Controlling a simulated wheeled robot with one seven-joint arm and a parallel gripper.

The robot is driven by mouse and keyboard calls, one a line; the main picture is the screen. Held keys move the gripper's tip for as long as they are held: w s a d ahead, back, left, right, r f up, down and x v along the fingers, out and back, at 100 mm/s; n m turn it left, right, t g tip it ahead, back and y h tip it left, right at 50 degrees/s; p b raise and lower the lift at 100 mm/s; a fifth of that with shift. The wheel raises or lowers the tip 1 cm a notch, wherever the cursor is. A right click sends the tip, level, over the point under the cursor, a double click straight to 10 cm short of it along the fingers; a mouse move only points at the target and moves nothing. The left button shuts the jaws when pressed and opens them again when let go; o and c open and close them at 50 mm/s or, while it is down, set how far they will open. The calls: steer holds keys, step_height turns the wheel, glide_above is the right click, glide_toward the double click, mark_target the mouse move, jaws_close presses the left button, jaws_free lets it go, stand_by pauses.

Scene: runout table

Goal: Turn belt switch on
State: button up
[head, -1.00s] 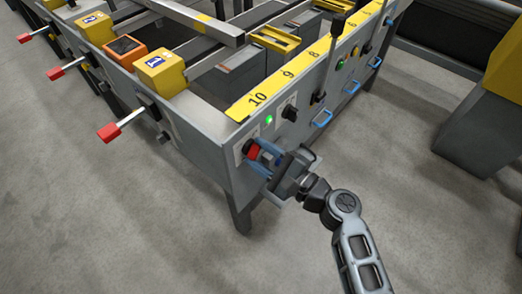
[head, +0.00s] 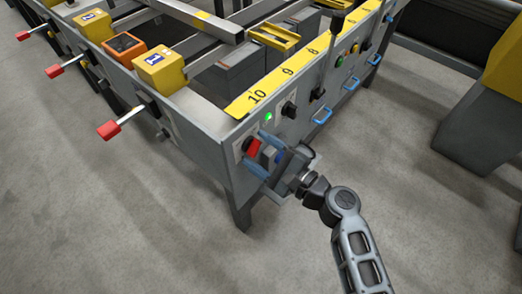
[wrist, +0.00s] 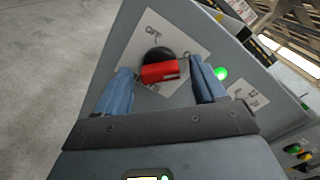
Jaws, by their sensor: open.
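The belt switch has a red handle (head: 253,147) on a black round base, set on a pale plate on the table's end panel near its corner. In the wrist view the red handle (wrist: 160,72) lies nearly level across the picture, below the printed word OFF. Other lettering on the plate is partly hidden. My gripper (head: 263,154) is open at the switch, its blue fingers on either side of the handle. In the wrist view my gripper (wrist: 160,70) shows a gap between each finger and the handle.
A lit green lamp (head: 268,118) and a black knob (head: 289,110) sit right of the switch. Blue handles (head: 322,115) stick out farther along the panel. Red-tipped levers (head: 108,130) project at the left side. The floor in front is clear.

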steer(key=v, duration=0.7)
steer(key=shift+s+d, duration=0.25)
steer(key=shift+d, duration=0.05)
stand_by(0.3)
